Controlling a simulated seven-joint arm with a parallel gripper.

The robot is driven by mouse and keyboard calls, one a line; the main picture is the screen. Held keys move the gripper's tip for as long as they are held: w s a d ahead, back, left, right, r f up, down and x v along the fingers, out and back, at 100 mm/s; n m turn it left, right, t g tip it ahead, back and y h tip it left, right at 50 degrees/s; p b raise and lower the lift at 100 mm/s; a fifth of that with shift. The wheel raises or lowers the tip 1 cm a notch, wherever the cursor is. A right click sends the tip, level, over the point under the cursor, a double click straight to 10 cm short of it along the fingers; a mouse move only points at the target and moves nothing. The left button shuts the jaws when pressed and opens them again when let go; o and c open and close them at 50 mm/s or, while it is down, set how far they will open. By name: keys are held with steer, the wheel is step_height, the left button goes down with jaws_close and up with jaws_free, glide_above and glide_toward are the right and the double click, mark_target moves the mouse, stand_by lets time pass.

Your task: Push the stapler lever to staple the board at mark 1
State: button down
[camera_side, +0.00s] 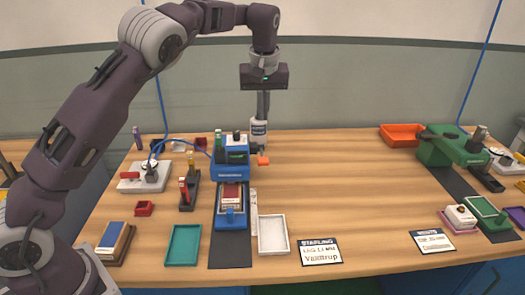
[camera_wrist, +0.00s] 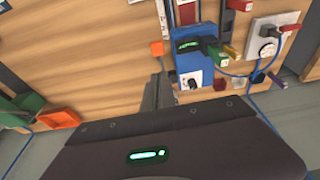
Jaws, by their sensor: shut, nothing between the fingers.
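The blue stapling machine (camera_side: 231,172) stands left of the middle of the table, with an orange-tipped lever (camera_side: 263,160) sticking out on its right. In the wrist view the blue machine (camera_wrist: 190,70) and the orange lever tip (camera_wrist: 157,48) lie beyond my fingers. A board with a red-brown top (camera_side: 232,196) sits in the machine's blue carriage (camera_side: 232,220). A pale marked strip (camera_side: 253,215) runs beside the carriage; its marks are too small to read. My gripper (camera_side: 263,117) is shut and empty, pointing down above the lever and apart from it.
A teal tray (camera_side: 183,245) and a white tray (camera_side: 273,235) flank the dark track. A green machine (camera_side: 450,148) and an orange tray (camera_side: 402,135) are at the right. The table's middle is clear.

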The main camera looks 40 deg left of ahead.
glide_toward(262, 160)
steer(key=x, duration=0.5)
steer(key=shift+w+a+f, duration=0.1)
steer(key=shift+w+a, duration=0.2)
steer(key=shift+w, duration=0.05)
steer(key=shift+f, duration=0.5)
steer(key=shift+s+d+f, duration=0.15)
steer(key=shift+d+f, duration=0.05)
steer(key=shift+f, duration=0.1)
steer(key=shift+t+y, duration=0.8)
steer(key=f, duration=0.3)
steer(key=s+d+f, duration=0.1)
steer(key=f, duration=0.1)
steer(key=shift+s+f, duration=0.1)
steer(key=shift+f, duration=0.15)
